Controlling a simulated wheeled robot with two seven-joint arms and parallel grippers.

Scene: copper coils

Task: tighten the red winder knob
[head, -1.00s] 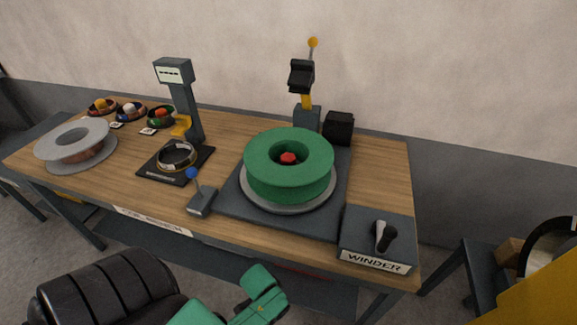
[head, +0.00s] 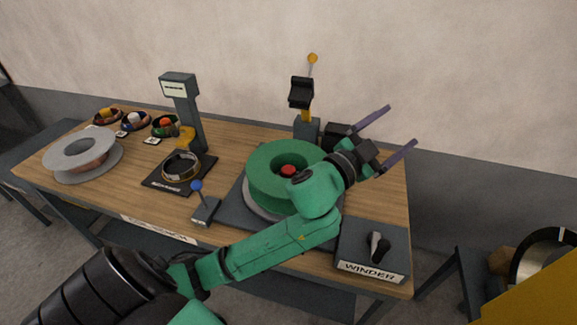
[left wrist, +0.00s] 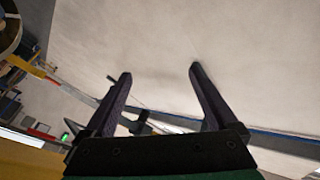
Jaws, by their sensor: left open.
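The red winder knob (head: 288,171) sits in the centre hole of the green spool (head: 262,187) on the winder plate (head: 232,212) in the head view. My left arm reaches across the front of the spool and hides part of its right side. My left gripper (head: 402,125) is open and empty, beyond the knob to the right, with its two long fingers pointing toward the wall. The knob does not show there. My right gripper is not in view.
The winder switch box (head: 372,255) stands at the table's right front corner. A press-like post (head: 303,95) rises behind the spool. A scale stand (head: 186,110), a blue-knobbed lever (head: 203,208) and a grey spool (head: 82,152) stand to the left.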

